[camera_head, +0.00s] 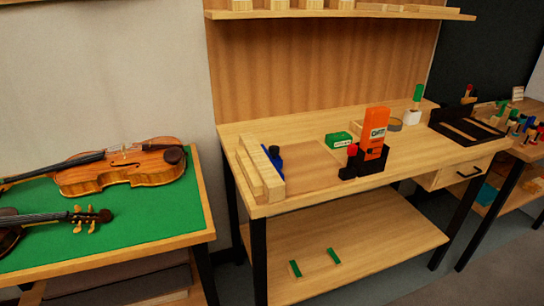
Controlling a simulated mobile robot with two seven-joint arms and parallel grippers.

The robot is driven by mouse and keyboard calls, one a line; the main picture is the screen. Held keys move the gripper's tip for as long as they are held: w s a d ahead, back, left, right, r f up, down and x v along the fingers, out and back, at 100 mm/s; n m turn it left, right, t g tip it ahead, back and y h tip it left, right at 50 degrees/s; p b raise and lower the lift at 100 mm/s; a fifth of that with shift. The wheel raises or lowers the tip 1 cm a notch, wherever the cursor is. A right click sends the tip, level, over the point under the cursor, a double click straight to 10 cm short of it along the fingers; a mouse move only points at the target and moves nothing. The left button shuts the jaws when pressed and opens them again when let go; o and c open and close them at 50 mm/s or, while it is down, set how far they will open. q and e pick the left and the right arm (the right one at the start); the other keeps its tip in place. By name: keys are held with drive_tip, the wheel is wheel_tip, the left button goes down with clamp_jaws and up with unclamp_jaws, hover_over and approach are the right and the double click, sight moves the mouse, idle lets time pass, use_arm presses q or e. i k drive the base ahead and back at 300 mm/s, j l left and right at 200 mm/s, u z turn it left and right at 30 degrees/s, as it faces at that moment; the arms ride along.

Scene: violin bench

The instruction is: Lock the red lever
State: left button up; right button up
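A small red knob (352,150), which looks like the red lever's end, stands above a black holder (365,165) on the wooden workbench (310,126). It is at the holder's left side. An upright orange box (376,131) stands in or just behind the holder. The lever's arm and pivot are too small to make out, and I cannot tell its locked state. Neither of my grippers is in view.
A wooden vise-like block (249,168) with a blue part (274,158) is at the bench's left end. A green box (338,140) lies behind the red knob. Violins (125,170) rest on a green-topped table (150,221) at left. Bare bench top lies left of the holder.

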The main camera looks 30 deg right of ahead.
sight(352, 148)
drive_tip(key=z, duration=1.4)
